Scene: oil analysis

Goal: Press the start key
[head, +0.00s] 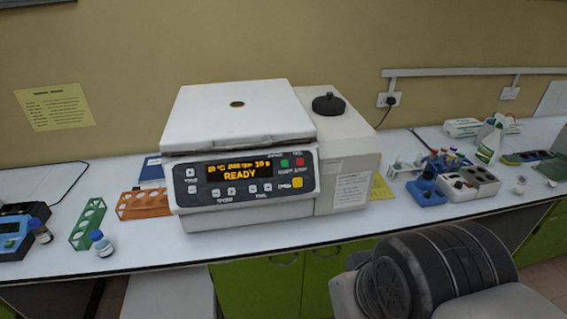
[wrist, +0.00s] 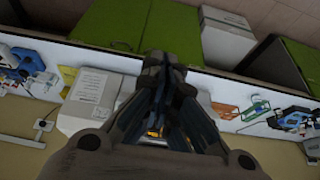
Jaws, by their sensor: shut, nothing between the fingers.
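The white centrifuge (head: 240,110) stands on the bench with its lid down. Its dark front panel (head: 245,182) has a lit display (head: 240,170) reading READY. A yellow key (head: 297,183) is below. My gripper (wrist: 163,65) is shut and empty in the wrist view. It covers most of the centrifuge there, so the keys are hidden. The gripper is not visible in the head view.
An orange rack (head: 143,204) and a green rack (head: 87,223) stand left of the centrifuge, near a small blue-capped bottle (head: 102,243). Blue and grey tube holders (head: 427,190) stand to the right. The bench front before the panel is clear.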

